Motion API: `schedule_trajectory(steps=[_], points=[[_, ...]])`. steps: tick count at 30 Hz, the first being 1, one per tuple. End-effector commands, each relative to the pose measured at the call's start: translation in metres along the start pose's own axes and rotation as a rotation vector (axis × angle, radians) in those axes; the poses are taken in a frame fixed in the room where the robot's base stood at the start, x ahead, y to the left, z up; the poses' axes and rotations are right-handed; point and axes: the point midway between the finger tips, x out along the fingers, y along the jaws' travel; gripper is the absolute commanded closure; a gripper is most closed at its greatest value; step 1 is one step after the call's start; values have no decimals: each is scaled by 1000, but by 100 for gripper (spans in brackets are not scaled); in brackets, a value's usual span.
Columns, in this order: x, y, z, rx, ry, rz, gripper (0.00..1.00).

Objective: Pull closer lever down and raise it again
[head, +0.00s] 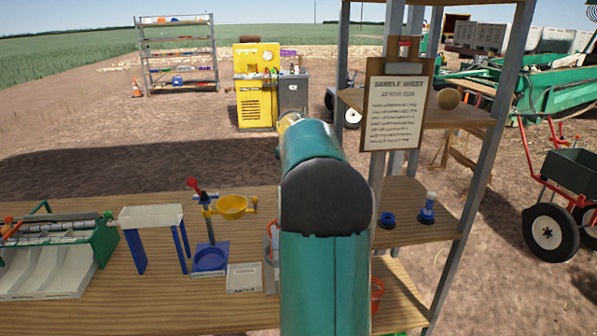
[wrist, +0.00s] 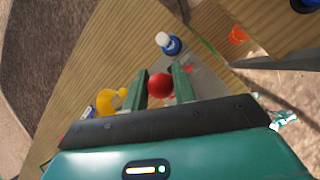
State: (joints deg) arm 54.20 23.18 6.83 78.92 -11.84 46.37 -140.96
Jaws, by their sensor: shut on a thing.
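In the wrist view, my gripper (wrist: 159,76) has its two green fingers on either side of a round red knob (wrist: 160,87), shut on it. The knob looks like the end of a lever; its shaft is not clearly visible. A grey metal part (wrist: 206,84) lies beyond the fingers. In the head view my teal arm covers the gripper and the held knob. A yellow curved part (wrist: 112,101) shows left of the fingers in the wrist view.
The wooden table (head: 140,317) carries a green sorting machine (head: 103,236) and a small white-topped stand (head: 150,216) at left. A shelf rack (head: 420,195) with a clipboard (head: 396,104) rises close on the right. A blue-and-white bottle (wrist: 169,43) stands beyond the gripper.

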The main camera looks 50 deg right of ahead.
Motion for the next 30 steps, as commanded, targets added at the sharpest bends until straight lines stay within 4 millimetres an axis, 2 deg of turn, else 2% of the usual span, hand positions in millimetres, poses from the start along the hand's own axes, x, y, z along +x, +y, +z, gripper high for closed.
schedule_trajectory(steps=[7,8,10,19,22,26,30], points=[[4,-6,-2,5,11,-12,100],[4,-6,-2,5,11,-12,68],[4,-6,-2,5,9,-11,54],[0,-4,0,3,2,-5,54],[-7,-4,1,2,0,-3,54],[-26,-3,1,2,-1,-3,54],[-56,-3,1,2,-2,-3,54]])
